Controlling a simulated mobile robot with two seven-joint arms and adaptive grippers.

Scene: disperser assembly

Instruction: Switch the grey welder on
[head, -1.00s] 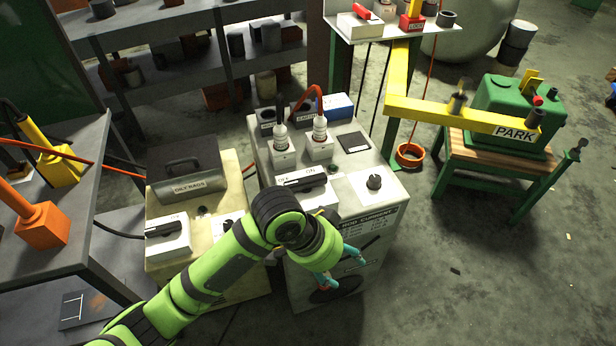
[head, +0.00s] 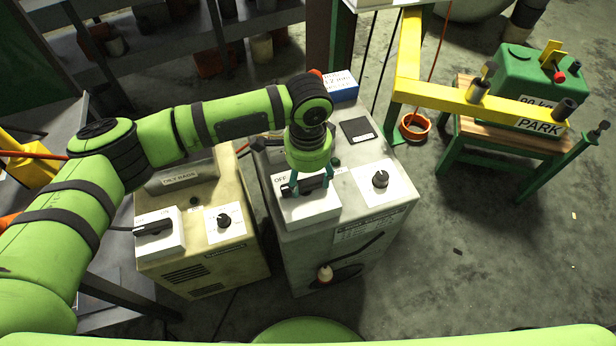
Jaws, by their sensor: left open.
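The grey welder (head: 345,225) stands in the middle of the head view. On its top a white switch box (head: 310,211) carries a black switch handle (head: 311,187), with OFF readable at its left end. The ON end is mostly hidden, and I cannot tell the handle's exact setting. My left gripper (head: 310,188) points down over the switch box, its teal fingers open on either side of the handle. I cannot tell whether they touch it. My right gripper is not in view.
A cream welder (head: 215,255) with its own black switch (head: 154,227) stands close on the left. A black knob (head: 380,179) sits right of the grey welder's switch. A yellow PARK beam (head: 430,97) and a green tank (head: 530,75) are at the right.

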